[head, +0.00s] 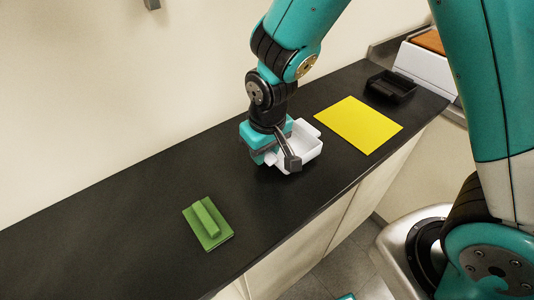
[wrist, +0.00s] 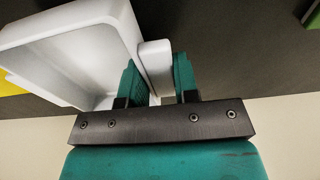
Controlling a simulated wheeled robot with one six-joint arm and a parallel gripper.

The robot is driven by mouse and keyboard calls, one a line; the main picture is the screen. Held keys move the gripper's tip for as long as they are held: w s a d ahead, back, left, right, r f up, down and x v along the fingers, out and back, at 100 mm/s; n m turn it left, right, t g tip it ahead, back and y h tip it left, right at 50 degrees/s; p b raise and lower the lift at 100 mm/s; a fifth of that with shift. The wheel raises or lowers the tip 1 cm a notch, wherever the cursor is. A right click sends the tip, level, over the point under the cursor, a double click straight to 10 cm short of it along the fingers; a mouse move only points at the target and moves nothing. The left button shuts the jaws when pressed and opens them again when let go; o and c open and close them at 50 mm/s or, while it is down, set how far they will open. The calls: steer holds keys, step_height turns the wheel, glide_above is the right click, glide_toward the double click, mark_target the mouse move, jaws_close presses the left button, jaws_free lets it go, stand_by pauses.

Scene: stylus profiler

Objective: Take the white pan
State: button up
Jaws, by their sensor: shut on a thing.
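The white pan (head: 306,148) is a shallow open tray on the black counter in the head view, beside and partly behind my gripper (head: 270,156). It also shows at the upper left of the wrist view (wrist: 65,55). In the wrist view my gripper (wrist: 158,80) has its two teal fingers on either side of the pan's white grip block, shut on it. The pan looks empty. I cannot tell whether its base touches the counter, as my gripper and wrist hide part of it.
A yellow sheet (head: 358,124) lies to the right of the pan. A black tray (head: 391,86) and a white machine (head: 426,66) stand at the far right. A green block with a handle (head: 208,222) lies at the lower left. The counter (head: 130,215) between is clear, with a wall behind.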

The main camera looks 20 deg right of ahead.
step_height(320, 180, up, 18)
stand_by(0.3)
steer(key=shift+o, duration=1.2)
jaws_close()
